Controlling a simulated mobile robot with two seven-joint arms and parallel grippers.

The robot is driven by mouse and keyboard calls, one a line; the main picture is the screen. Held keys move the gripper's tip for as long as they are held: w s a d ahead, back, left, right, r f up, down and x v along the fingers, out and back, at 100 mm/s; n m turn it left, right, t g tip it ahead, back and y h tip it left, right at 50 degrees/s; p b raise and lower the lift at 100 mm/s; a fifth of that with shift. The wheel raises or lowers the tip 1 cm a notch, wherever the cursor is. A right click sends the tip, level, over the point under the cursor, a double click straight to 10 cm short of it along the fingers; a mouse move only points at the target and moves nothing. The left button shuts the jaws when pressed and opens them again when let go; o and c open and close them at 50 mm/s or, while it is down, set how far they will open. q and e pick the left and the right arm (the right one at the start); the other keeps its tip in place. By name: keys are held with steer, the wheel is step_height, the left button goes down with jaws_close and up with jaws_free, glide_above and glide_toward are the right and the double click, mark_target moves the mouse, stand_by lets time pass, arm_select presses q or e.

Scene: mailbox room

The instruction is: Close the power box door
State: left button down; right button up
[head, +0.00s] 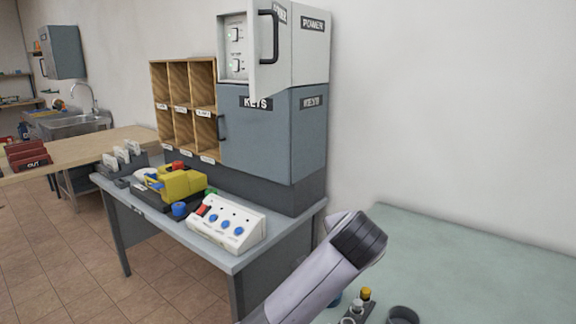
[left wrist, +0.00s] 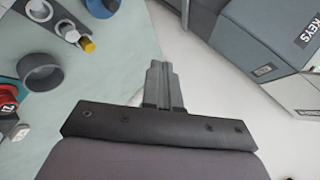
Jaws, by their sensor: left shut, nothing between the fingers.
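The white power box (head: 311,50) stands on top of the grey-blue KEYS cabinet (head: 255,125), against the wall. Its door (head: 268,75) is open and swung out to the front, with a black handle (head: 270,37) on it. Left of the door, the switch panel (head: 236,50) inside the box shows. My left gripper (left wrist: 164,75) is shut and empty in the left wrist view, with the KEYS cabinet at the upper right. In the head view a grey arm link of mine rises from the bottom, and no fingertips show clearly. My right gripper is in neither view.
A green table (head: 470,250) at the right holds a dark cup (head: 403,315) and a yellow-capped bottle (head: 365,294). Wooden pigeonholes (head: 182,105) stand left of the cabinet. A button panel (head: 228,223) and yellow device (head: 180,183) sit on the desk (head: 235,264).

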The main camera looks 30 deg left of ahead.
arm_select(q)
steer(key=w+a+r+t+y, duration=0.1)
steer(key=w+r+y, duration=0.1)
steer(key=r, duration=0.7)
steer(key=w+r+t+y, duration=0.1)
steer(key=w+r+y, duration=0.15)
steer(key=r, duration=0.65)
steer(key=s+a+r+n+y, duration=0.1)
steer(key=s+r+y, duration=0.1)
steer(key=r, duration=0.9)
steer(key=s+a+r+y, duration=0.2)
steer(key=r+y, duration=0.1)
steer(key=r, duration=0.8)
steer(key=s+a+p+x, duration=0.1)
steer(key=p+x, duration=0.3)
steer(key=x, duration=0.8)
steer(key=shift+s+a+f+g, duration=0.4)
steer(key=shift+a+f, duration=0.2)
steer(key=shift+a, duration=0.1)
